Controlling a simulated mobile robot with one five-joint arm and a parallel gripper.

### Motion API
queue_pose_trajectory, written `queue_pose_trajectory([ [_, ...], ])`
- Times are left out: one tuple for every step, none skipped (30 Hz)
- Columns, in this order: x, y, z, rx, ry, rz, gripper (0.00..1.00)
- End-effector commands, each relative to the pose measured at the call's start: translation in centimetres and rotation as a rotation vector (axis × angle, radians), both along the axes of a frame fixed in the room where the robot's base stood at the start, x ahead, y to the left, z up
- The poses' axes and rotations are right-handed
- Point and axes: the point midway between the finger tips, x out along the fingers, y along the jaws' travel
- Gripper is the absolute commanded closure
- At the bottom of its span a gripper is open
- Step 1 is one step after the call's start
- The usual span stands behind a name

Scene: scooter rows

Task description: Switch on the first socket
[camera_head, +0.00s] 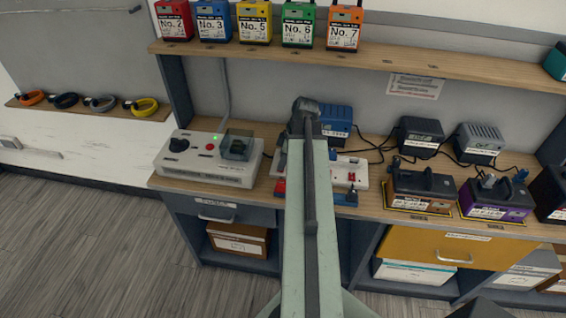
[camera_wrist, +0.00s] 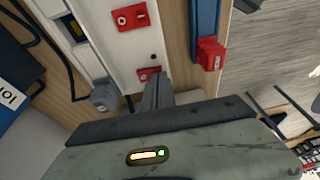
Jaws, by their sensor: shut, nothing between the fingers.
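A white socket strip (camera_head: 361,172) lies on the wooden bench, partly hidden behind my arm in the head view. In the wrist view the strip (camera_wrist: 116,42) shows two red rocker switches, an upper one (camera_wrist: 130,17) and a lower one (camera_wrist: 148,72). My gripper (camera_wrist: 157,82) is shut and empty, its dark fingertips close beside the lower switch and partly covering it. I cannot tell whether they touch it. A grey plug (camera_wrist: 104,97) is beside the strip. Which socket is the first cannot be read here.
A red plug end on a blue bar (camera_wrist: 210,52) lies beside the strip. A control box (camera_head: 210,158) with a green light stands left. Black chargers (camera_head: 420,137) and cables lie at the right. A shelf (camera_head: 400,62) with numbered batteries overhangs the bench.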

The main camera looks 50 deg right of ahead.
Motion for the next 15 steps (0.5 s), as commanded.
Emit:
queue_pose_trajectory([
  [-0.01, -0.01, 0.01, 0.000, 0.000, 0.000, 1.00],
  [-0.03, 0.02, -0.09, 0.000, 0.000, 0.000, 1.00],
  [-0.08, 0.09, -0.39, 0.000, 0.000, 0.000, 1.00],
  [-0.14, 0.18, -0.72, 0.000, 0.000, 0.000, 1.00],
  [-0.16, 0.21, -0.76, 0.000, 0.000, 0.000, 1.00],
  [-0.13, 0.17, -0.50, 0.000, 0.000, 0.000, 1.00],
  [-0.13, 0.16, -0.47, 0.000, 0.000, 0.000, 1.00],
  [-0.14, 0.15, -0.47, 0.000, 0.000, 0.000, 1.00],
  [-0.14, 0.16, -0.48, 0.000, 0.000, 0.000, 1.00],
  [-0.14, 0.15, -0.48, -0.001, 0.001, 0.000, 1.00],
  [-0.14, 0.14, -0.48, -0.001, 0.001, 0.000, 1.00],
  [-0.12, 0.10, -0.46, 0.000, 0.001, -0.001, 1.00],
  [-0.09, 0.04, -0.44, 0.000, 0.001, -0.001, 1.00],
  [-0.05, -0.03, -0.40, 0.000, 0.001, -0.001, 1.00],
  [0.03, -0.15, -0.35, 0.000, 0.001, -0.001, 1.00],
])
